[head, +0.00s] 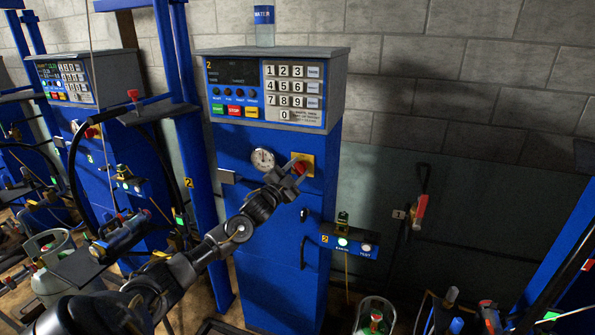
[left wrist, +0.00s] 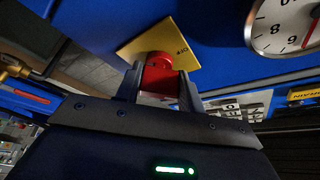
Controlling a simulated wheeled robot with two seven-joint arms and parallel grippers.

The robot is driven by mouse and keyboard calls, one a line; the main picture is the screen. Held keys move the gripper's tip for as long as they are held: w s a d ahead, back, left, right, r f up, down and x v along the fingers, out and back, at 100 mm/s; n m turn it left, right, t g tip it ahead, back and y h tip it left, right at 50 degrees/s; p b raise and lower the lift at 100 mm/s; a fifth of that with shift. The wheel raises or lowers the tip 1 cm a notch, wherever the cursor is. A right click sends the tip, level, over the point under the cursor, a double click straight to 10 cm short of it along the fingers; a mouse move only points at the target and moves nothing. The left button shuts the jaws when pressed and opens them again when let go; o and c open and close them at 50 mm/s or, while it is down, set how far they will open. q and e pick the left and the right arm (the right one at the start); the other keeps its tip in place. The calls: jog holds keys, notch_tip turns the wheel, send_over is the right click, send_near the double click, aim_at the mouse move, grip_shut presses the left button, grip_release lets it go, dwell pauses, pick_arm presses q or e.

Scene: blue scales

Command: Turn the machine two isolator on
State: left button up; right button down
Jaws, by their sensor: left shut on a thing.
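The machine two isolator is a red rotary knob (head: 300,168) on a yellow plate (head: 308,159), on the front of the blue machine marked 2 (head: 270,220). My left gripper (head: 297,172) is at the knob, with its fingers on either side of it. In the left wrist view the red knob (left wrist: 158,76) sits between the two fingers (left wrist: 157,88), which are shut on it. The yellow plate (left wrist: 180,50) there looks diamond-like and shows "OFF" upside down. The knob's pointing direction is mostly hidden by the fingers. My right gripper is not in view.
A round gauge (head: 263,160) sits just left of the isolator, and a keypad panel (head: 292,90) is above. A door handle (head: 303,252) and a small box with lit green lamp (head: 343,242) are below right. Another blue machine (head: 90,120) stands at left.

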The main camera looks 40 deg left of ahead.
pick_arm(q)
jog(key=m, duration=0.2)
jog(key=m+g+h, duration=0.1)
jog(key=m, duration=0.2)
jog(key=shift+r+g, duration=0.15)
jog(key=shift+g, duration=0.15)
jog(key=shift+m+g+h, duration=0.4)
jog(key=shift+m+g, duration=0.3)
jog(key=shift+m, duration=1.3)
jog(key=o, duration=1)
jog(key=shift+s, duration=0.1)
